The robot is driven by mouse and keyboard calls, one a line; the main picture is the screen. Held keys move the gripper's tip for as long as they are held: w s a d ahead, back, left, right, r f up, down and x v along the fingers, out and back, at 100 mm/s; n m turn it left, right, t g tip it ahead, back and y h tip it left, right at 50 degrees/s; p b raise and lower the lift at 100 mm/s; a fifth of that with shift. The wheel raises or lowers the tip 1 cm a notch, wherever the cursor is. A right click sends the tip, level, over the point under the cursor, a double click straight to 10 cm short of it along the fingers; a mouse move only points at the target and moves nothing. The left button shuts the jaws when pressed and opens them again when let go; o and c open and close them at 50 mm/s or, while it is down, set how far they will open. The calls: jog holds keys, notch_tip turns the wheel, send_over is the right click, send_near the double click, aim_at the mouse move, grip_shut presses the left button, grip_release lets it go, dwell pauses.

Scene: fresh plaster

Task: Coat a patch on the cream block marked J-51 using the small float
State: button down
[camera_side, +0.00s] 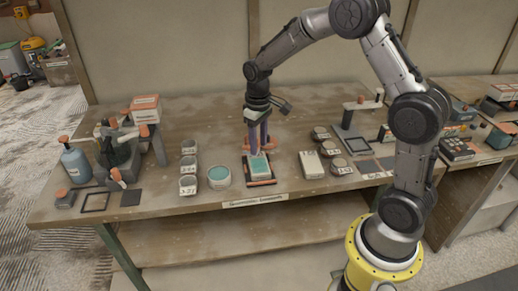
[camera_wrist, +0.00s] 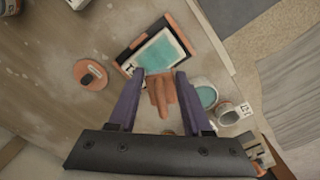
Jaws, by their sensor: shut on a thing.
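My gripper (camera_side: 258,150) points down over a block with a teal-coated top (camera_side: 260,170), set in a dark frame with an orange edge. In the wrist view my gripper (camera_wrist: 160,77) has its two purple fingers shut on the terracotta handle of a small float (camera_wrist: 162,98). The float's working face is hidden. The coated block shows just ahead of the fingertips in the wrist view (camera_wrist: 160,52), with a pale border around the teal. Its mark is too small to read, and I cannot tell whether the float touches it.
An open tub of teal plaster (camera_side: 219,177) stands left of the block, beside several labelled pots (camera_side: 188,166). A cream box-like block (camera_side: 312,163) and round pots (camera_side: 340,167) stand to the right. A blue bottle (camera_side: 75,163) is far left. The bench's front edge is close.

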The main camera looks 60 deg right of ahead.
jog(key=shift+r, duration=1.55)
